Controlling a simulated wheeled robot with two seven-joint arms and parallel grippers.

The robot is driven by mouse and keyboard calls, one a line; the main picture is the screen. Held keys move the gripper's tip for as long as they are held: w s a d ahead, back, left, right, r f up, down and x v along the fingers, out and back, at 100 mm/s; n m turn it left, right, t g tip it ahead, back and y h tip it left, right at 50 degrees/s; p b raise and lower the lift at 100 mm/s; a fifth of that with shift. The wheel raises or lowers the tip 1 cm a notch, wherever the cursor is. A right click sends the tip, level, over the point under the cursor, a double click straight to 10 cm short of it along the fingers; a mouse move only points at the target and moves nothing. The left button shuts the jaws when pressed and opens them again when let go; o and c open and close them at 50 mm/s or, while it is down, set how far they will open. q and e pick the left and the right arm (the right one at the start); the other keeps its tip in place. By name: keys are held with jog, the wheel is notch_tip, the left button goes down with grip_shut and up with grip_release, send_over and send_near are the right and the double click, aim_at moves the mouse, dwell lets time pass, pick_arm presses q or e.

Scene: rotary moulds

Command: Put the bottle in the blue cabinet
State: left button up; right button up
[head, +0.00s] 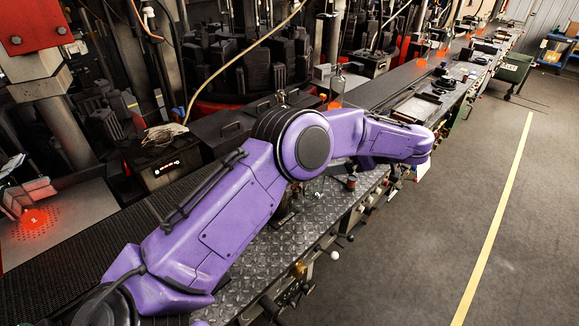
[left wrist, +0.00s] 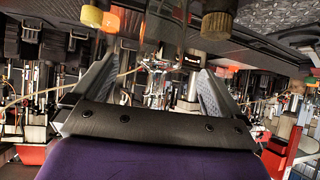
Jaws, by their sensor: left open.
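The blue cabinet (head: 556,50) stands on the floor at the far upper right in the head view. My left arm reaches across the head view from the lower left; its gripper is hidden behind the wrist there. In the left wrist view my left gripper (left wrist: 158,78) has its two grey fingers spread wide, with nothing held between them. A clear glass-like object (left wrist: 167,22), perhaps the bottle, shows at the top of that view beyond the fingertips.
A long metal workbench (head: 250,262) with a tread-plate top runs away under my arm. A small brown cylinder (head: 351,183) stands on it. Dark machines line the left side. A green cart (head: 513,68) stands at the upper right. The grey floor (head: 420,260) right of the bench is open.

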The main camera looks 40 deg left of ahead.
pick_arm(q)
jog(key=p+x, duration=0.5)
jog(key=x, duration=0.4)
jog(key=shift+f, duration=0.3)
jog(key=c, duration=0.4)
jog(key=shift+a+r, duration=0.1)
jog(key=shift+a, duration=0.05)
grip_shut()
